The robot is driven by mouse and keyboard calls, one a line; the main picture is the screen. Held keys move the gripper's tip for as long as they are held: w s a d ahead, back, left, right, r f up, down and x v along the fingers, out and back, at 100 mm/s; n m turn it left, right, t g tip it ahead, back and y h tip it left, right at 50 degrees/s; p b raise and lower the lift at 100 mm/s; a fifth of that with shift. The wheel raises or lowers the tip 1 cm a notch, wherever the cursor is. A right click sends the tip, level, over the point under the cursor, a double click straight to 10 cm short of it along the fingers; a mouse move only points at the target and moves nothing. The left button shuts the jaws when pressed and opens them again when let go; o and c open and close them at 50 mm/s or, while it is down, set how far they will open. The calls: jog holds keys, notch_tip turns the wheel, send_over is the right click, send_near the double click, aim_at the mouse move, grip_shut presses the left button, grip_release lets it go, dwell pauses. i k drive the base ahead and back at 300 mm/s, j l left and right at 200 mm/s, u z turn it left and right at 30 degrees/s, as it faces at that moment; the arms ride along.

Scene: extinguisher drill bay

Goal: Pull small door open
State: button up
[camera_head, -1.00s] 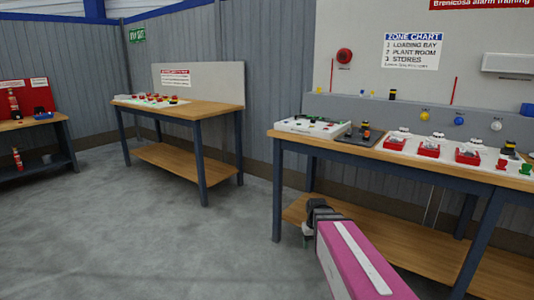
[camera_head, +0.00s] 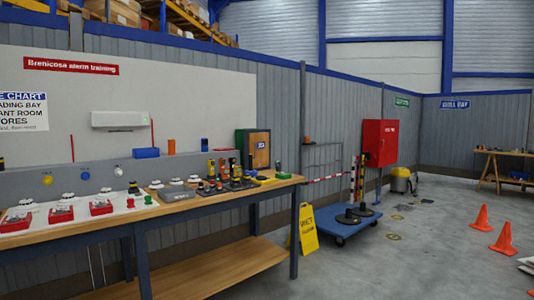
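A small green cabinet (camera_head: 241,145) stands at the far right end of the workbench. Its wooden front (camera_head: 260,152) carries a small blue label and looks closed; a handle is too small to make out. A larger red cabinet (camera_head: 380,143) stands on a post farther back on the right, and its front also looks closed. Which of the two is the small door, I cannot tell for sure. My gripper is not in view now.
The workbench (camera_head: 205,280) holds red trays, domed detectors and dark fittings in front of the green cabinet. A yellow wet-floor sign (camera_head: 308,228) and a blue trolley (camera_head: 345,222) stand beyond its end.

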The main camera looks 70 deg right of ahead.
aim_at(259, 142)
jog(key=z, duration=2.6)
jog(key=i+l, duration=0.95)
